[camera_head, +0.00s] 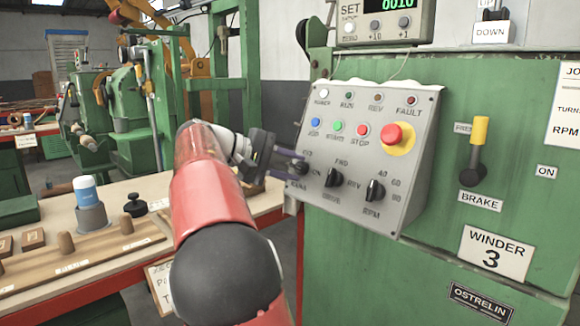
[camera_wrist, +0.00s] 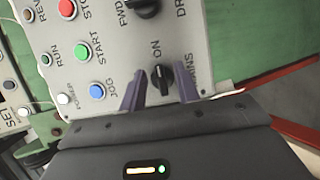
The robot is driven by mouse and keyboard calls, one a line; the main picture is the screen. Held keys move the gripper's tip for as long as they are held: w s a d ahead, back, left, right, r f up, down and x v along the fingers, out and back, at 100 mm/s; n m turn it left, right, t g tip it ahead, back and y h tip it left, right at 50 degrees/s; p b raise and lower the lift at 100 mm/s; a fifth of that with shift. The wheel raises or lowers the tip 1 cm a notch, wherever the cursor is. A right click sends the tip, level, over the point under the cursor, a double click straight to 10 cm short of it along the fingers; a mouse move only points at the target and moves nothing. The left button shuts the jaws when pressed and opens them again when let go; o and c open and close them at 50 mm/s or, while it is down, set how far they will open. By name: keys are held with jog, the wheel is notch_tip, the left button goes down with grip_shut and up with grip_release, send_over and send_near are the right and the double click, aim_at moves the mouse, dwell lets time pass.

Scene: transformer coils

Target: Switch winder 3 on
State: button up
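Winder 3 is the green machine at right, with a white sign "WINDER 3" (camera_head: 495,252). Its tilted grey control panel (camera_head: 330,215) carries a black mains knob (camera_head: 301,168) at lower left, also in the wrist view (camera_wrist: 162,78), beside the "ON" label. My gripper (camera_head: 287,163) is at this knob. In the wrist view my gripper (camera_wrist: 160,90) is open, one finger on each side of the knob, with gaps showing. The power lamp (camera_head: 324,93) looks unlit. I cannot tell exactly where the knob points.
The panel also holds the drive knob (camera_head: 334,178), RPM knob (camera_head: 375,190), red emergency button (camera_head: 392,134) and smaller buttons, close to my gripper. A yellow-handled brake lever (camera_head: 478,145) is at right. A workbench (camera_head: 150,185) with wooden blocks and a blue-white bottle (camera_head: 86,191) lies left.

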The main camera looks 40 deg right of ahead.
jog(key=v, duration=0.7)
jog(key=shift+w+a+p, duration=0.15)
jog(key=shift+a+p, duration=0.15)
jog(key=shift+p, duration=0.05)
jog(key=s+a+f+n+t+y, duration=0.1)
jog(key=s+f+n+t+y, duration=0.1)
jog(key=s+f+t+y, duration=0.45)
jog(key=s+a+f+t+y, duration=0.3)
jog(key=s+a+f+y, duration=0.3)
jog(key=s+a+f, duration=1)
jog(key=a+f, duration=0.2)
jog(key=a, duration=0.2)
jog(key=shift+a+f, duration=0.15)
jog(key=shift+f, duration=0.15)
jog(key=shift+t+y, duration=0.25)
